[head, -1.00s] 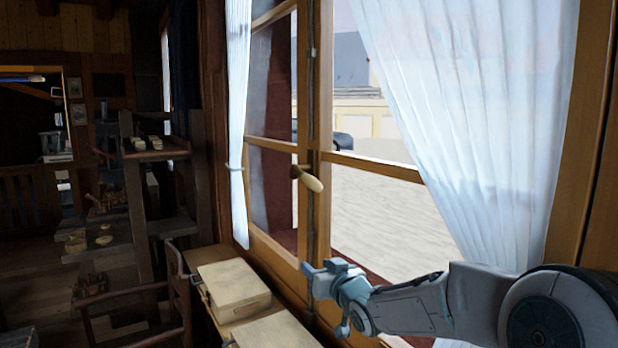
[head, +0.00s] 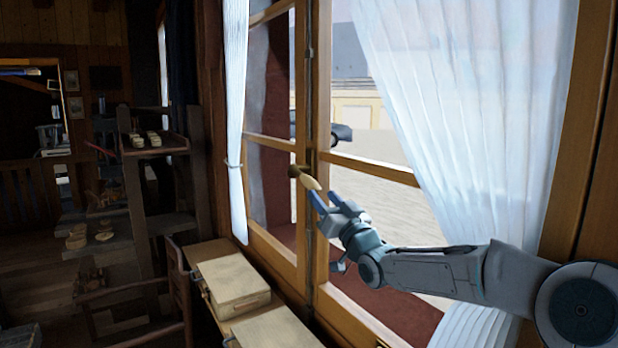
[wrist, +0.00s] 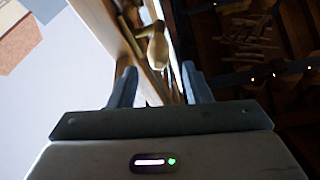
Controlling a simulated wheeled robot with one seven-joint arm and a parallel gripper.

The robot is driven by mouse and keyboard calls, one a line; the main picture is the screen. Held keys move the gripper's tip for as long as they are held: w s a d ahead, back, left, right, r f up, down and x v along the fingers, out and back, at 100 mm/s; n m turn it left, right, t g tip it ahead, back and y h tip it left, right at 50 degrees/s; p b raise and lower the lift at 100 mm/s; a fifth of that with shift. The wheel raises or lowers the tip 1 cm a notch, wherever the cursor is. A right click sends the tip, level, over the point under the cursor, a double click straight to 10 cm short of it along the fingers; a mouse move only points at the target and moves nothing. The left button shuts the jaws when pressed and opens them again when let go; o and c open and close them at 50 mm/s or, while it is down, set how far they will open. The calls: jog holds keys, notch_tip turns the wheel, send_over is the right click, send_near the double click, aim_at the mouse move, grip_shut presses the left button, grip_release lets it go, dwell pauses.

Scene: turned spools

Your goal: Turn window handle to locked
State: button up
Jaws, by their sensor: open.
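The window handle (head: 309,182) is a pale knob-like lever on a dark brass mount, fixed to the middle stile of the wooden window (head: 318,235). It points right and slightly down in the head view. My gripper (head: 326,202) is open just below and right of the handle's free end. In the wrist view the handle (wrist: 156,48) stands ahead of my gripper (wrist: 160,82), just beyond and between the two fingertips. I cannot tell whether a finger touches it.
White curtains hang on the left (head: 235,110) and on the right (head: 440,120), the right one behind my arm. Pale wooden boxes (head: 232,282) stand on a bench below the window. Dark shelves (head: 160,170) with small turned pieces stand at the left.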

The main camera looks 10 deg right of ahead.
aim_at(309, 177)
jog(key=p+x, duration=0.2)
jog(key=x, duration=0.5)
jog(key=shift+r, duration=0.15)
jog(key=shift+w+a+r+p, duration=0.1)
jog(key=shift+w+a+p, duration=0.15)
jog(key=shift+w+p, duration=0.35)
jog(key=shift+w, duration=0.1)
grip_shut()
jog(key=shift+b, duration=0.3)
